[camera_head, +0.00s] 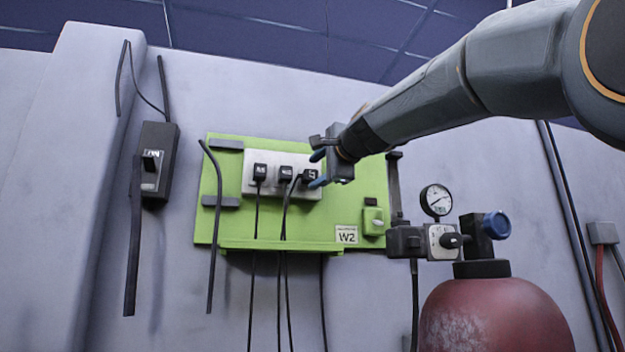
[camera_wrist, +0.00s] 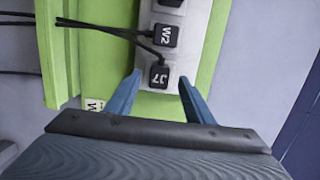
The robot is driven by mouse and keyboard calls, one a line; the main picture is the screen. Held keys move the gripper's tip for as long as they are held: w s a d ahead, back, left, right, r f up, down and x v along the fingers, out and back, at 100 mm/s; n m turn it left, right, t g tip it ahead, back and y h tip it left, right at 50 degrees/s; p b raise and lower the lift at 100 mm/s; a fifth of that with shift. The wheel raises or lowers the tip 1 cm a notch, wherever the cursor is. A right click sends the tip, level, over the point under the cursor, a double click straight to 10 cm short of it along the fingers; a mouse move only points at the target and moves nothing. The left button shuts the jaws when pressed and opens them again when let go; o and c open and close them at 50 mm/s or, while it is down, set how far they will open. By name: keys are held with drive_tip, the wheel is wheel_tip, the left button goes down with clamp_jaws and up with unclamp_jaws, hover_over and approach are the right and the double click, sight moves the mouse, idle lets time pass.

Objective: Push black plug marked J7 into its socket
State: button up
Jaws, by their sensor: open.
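The black plug marked J7 (camera_wrist: 159,77) sits at the end of a row on a pale socket strip (camera_wrist: 174,48), with a black cable leaving it. In the head view, the plug (camera_head: 309,176) is the rightmost on the strip (camera_head: 275,187), partly covered by my gripper. Its socket is hidden behind it, and I cannot tell how deep it sits. My gripper (camera_head: 317,169) is open at the board. In the wrist view, its blue fingers (camera_wrist: 159,78) stand on either side of J7, with visible gaps. I cannot tell whether the fingertips touch the strip.
Cables hang below the green board (camera_head: 225,180). A gauge (camera_head: 436,200) and a red tank (camera_head: 495,315) stand at right. A black switch box (camera_head: 155,160) is at left.

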drive_tip(key=shift+b+v, duration=0.75)
drive_tip(key=shift+v, duration=1.5)
